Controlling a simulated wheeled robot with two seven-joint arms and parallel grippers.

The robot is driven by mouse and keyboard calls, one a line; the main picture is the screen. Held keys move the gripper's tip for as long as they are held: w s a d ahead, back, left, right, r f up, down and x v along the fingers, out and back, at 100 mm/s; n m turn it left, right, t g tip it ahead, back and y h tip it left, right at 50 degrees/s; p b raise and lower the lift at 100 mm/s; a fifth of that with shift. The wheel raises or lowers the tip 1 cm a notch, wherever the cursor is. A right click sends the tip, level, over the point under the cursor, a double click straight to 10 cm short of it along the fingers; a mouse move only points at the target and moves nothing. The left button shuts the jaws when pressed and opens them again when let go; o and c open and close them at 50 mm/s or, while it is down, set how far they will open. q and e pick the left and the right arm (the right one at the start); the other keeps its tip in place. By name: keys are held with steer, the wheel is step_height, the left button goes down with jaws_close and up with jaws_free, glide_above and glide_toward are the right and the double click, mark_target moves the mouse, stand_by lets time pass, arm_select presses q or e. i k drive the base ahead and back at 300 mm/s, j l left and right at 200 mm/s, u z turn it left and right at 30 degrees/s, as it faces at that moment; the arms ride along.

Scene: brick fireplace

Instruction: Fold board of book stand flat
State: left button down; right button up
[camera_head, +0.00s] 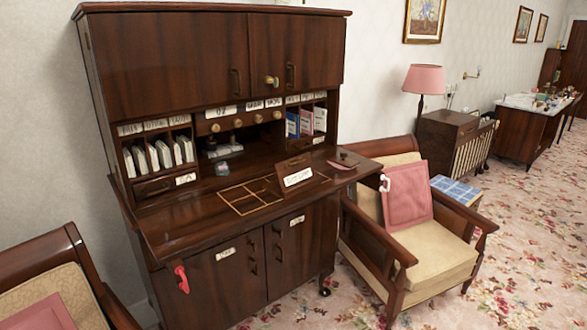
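The book stand (293,172) appears to be the dark brown wooden piece on the right half of the desk's fold-down top. Its board is tilted up, and a white label with dark lettering is on its front. I cannot tell how the board is hinged or propped behind. Neither of my grippers is in view, and nothing is seen touching the stand.
The desk top (190,220) has a thin yellow rectangular frame (250,195) left of the stand. Pigeonholes with books and small drawers stand behind. A red object (181,278) hangs at the desk's front edge. An armchair (430,250) stands close on the right.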

mark_target(292, 172)
steer(key=i+l+u, duration=0.1)
steer(key=i+l, duration=0.3)
steer(key=i+l+u, duration=0.1)
steer(key=i+l, duration=0.35)
steer(key=i+l+u, duration=0.1)
steer(key=i+l, duration=0.4)
steer(key=i+l+u, duration=0.15)
steer(key=i+l, duration=0.3)
steer(key=i+l+u, duration=0.1)
steer(key=i+l, duration=0.3)
steer(key=l, duration=0.25)
